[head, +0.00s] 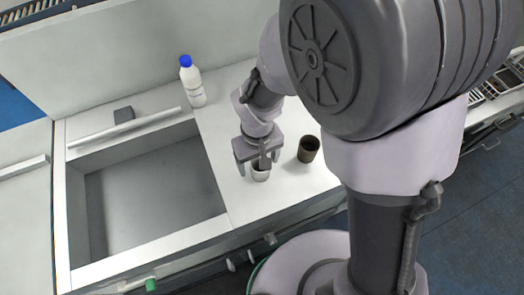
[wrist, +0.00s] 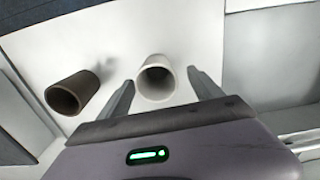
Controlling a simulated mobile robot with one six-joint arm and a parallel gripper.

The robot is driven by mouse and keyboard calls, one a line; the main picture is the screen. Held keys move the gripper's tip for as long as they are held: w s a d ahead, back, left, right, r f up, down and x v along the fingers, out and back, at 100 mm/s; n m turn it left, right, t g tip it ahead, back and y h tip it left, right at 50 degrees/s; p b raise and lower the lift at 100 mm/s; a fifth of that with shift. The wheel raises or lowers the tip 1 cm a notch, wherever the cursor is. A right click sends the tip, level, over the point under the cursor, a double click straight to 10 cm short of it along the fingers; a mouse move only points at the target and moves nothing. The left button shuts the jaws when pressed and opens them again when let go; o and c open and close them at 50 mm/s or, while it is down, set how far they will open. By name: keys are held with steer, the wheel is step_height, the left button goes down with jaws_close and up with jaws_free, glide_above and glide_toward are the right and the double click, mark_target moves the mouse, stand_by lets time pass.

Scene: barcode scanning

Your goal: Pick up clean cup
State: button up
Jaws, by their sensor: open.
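A white cup (wrist: 156,80) stands on the white counter, its open mouth facing up toward the wrist camera. In the head view the white cup (head: 261,174) shows just below my gripper, partly hidden by it. My gripper (head: 257,165) is open and points down at the cup. In the wrist view the fingers of my gripper (wrist: 160,88) lie to the left and right of the white cup, with a gap on each side. A dark brown cup (head: 308,149) stands to the right of the white one; it also shows in the wrist view (wrist: 70,94) at left.
A white bottle with a blue cap (head: 191,82) stands at the back of the counter. A grey sink basin (head: 150,192) opens to the left of the cups. The counter's front edge (head: 285,208) is close to the cups.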

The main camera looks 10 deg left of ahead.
steer(key=f, duration=0.2)
steer(key=f+b, duration=0.1)
steer(key=f, duration=0.1)
steer(key=shift+w+d+f+b, duration=0.15)
steer(key=shift+d+f+b, duration=0.05)
steer(key=shift+b, duration=0.1)
steer(key=shift+r, duration=0.15)
steer(key=shift+c, duration=0.4)
steer(key=c, duration=1.3)
